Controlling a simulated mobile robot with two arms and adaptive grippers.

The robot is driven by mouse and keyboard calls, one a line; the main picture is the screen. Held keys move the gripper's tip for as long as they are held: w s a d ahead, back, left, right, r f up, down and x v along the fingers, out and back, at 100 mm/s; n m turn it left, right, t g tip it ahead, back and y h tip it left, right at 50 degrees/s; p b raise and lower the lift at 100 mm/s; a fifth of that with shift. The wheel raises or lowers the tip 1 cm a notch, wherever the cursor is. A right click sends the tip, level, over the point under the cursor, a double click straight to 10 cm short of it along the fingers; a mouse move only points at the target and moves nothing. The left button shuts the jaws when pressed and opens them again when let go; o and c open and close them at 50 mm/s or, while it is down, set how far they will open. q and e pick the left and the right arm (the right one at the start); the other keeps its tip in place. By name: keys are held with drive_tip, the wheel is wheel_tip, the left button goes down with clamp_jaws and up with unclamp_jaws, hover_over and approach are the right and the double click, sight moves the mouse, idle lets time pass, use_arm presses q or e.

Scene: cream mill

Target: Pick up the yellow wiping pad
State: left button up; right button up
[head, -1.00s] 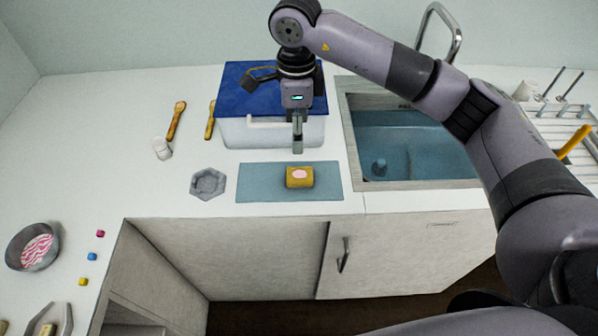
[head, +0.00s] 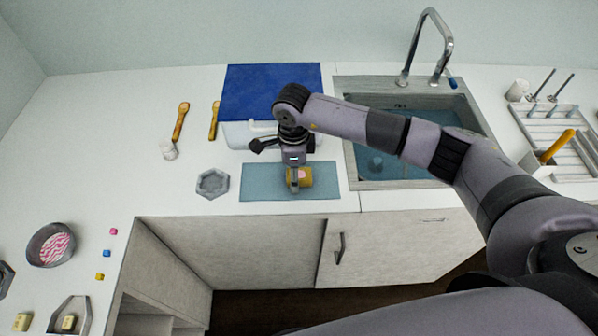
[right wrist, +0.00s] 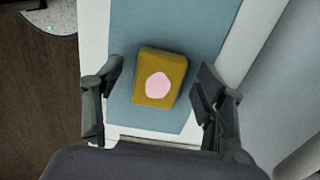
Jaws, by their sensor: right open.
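The yellow wiping pad (head: 305,178) has a pink patch on top and lies on a blue-grey mat (head: 262,184) at the counter's front edge. In the right wrist view the pad (right wrist: 159,78) sits between the two spread fingers of my right gripper (right wrist: 160,98), with a gap on each side. In the head view the right gripper (head: 294,180) is down at the pad and hides part of its left side. The right gripper is open and holds nothing. My left gripper is not in view.
A white bin with a blue lid (head: 272,92) stands behind the mat. The sink (head: 345,150) and tap (head: 434,45) are to the right. A grey hexagonal dish (head: 212,184) lies left of the mat. A bowl (head: 50,262) and small cubes (head: 106,253) are farther left.

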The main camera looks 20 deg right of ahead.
drive_tip(key=shift+f, duration=0.1)
drive_tip(key=shift+c, duration=0.2)
drive_tip(key=c, duration=0.9)
